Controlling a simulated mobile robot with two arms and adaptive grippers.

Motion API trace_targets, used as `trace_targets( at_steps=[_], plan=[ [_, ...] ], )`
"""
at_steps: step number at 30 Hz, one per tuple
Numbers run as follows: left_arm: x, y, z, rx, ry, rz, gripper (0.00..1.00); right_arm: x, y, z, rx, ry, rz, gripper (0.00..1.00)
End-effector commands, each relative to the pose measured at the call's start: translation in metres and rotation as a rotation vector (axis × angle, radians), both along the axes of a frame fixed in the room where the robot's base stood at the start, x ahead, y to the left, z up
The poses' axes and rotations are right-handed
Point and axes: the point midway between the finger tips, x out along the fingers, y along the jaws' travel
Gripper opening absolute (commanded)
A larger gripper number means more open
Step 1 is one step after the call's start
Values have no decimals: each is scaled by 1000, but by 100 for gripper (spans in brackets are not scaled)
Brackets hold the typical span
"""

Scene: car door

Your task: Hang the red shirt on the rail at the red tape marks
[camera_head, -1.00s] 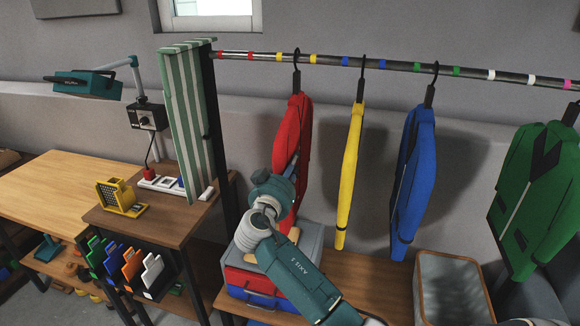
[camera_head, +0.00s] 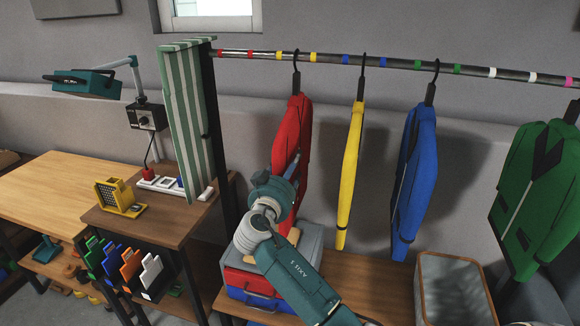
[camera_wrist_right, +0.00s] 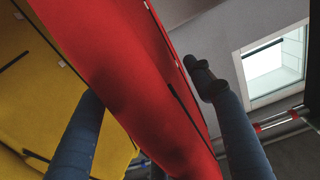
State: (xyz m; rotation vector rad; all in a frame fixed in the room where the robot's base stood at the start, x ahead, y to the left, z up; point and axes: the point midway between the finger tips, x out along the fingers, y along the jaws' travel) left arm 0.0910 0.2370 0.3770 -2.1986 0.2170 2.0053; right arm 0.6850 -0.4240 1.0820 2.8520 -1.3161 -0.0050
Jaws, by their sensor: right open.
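The red shirt (camera_head: 292,138) hangs from a black hanger on the rail (camera_head: 400,64), its hook between the two yellow tape marks. The two red tape marks (camera_head: 250,55) are to its left, near the rail's left end, with bare rail between them. My right gripper (camera_head: 275,188) is at the lower part of the red shirt; its fingers are mostly hidden behind my wrist. In the right wrist view my right gripper (camera_wrist_right: 147,88) is open, with a finger on either side of the red shirt (camera_wrist_right: 125,75). Contact cannot be told. My left gripper is not in view.
A yellow shirt (camera_head: 350,175), a blue shirt (camera_head: 414,180) and a green jacket (camera_head: 540,195) hang further right. A green-striped panel (camera_head: 187,120) stands at the rail's left end. Below are a toolbox (camera_head: 310,240), a bench (camera_head: 380,285) and a grey bin (camera_head: 450,290).

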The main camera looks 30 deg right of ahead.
Motion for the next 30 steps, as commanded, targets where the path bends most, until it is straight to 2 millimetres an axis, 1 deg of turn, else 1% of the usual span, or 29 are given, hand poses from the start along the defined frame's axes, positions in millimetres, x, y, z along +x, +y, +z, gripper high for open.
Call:
trace_targets(
  at_steps=[5, 12, 18, 22, 30],
  plan=[
    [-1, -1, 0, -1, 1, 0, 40, -12, 16, -1, 3, -2, 3, 52],
    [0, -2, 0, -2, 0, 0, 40, -45, 55, 0, 3, -2, 3, 52],
    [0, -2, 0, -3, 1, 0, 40, -68, 80, 1, 1, -2, 2, 52],
    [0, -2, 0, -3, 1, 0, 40, -75, 89, 2, 0, -4, 1, 52],
    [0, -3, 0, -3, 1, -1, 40, -77, 91, 2, -2, -4, 1, 52]
  ],
)
